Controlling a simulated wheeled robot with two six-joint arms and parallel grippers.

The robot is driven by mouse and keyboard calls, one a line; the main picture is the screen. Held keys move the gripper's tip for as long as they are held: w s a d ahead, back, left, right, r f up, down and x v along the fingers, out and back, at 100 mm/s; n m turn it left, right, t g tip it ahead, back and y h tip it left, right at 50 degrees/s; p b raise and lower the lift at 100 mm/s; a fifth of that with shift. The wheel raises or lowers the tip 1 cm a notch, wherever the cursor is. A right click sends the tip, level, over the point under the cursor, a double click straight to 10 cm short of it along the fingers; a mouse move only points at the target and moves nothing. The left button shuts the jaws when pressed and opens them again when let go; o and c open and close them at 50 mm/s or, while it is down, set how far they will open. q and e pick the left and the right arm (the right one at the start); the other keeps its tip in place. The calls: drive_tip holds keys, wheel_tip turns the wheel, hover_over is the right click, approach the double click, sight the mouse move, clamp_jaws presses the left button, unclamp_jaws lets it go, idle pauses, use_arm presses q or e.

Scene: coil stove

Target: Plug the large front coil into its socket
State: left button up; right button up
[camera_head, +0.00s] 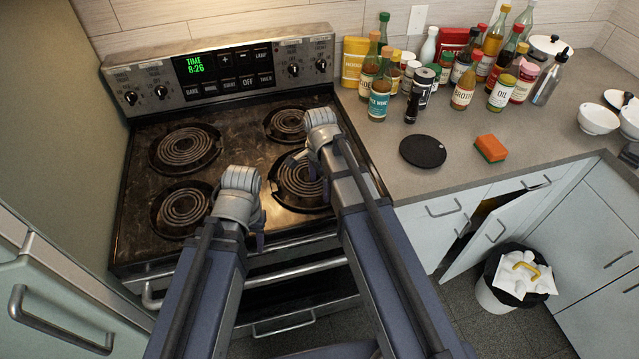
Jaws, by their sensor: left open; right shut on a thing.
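The large front coil (296,184) is a dark spiral at the front right of the stove, lying in or just over its round drip pan. My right gripper (298,160) is over the coil's back edge and is shut on the coil. My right wrist and forearm cover the coil's right side. The socket is hidden, so I cannot tell whether the coil's plug end is in it. My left gripper (262,238) is open and apart from the coil, low over the stove's front edge; its fingers are mostly hidden behind its wrist.
Other coils sit at the front left (183,208), back left (185,147) and back right (288,124). The control panel (225,72) stands behind. On the right counter are several bottles (463,90), a black round lid (422,151) and a sponge (490,148). The oven handle (290,271) runs along the front.

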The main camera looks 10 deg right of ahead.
drive_tip(key=o, duration=1.6)
drive_tip(key=shift+c, duration=0.2)
drive_tip(key=shift+r, duration=0.1)
wheel_tip(320, 180, up, 8)
drive_tip(key=p, duration=0.8)
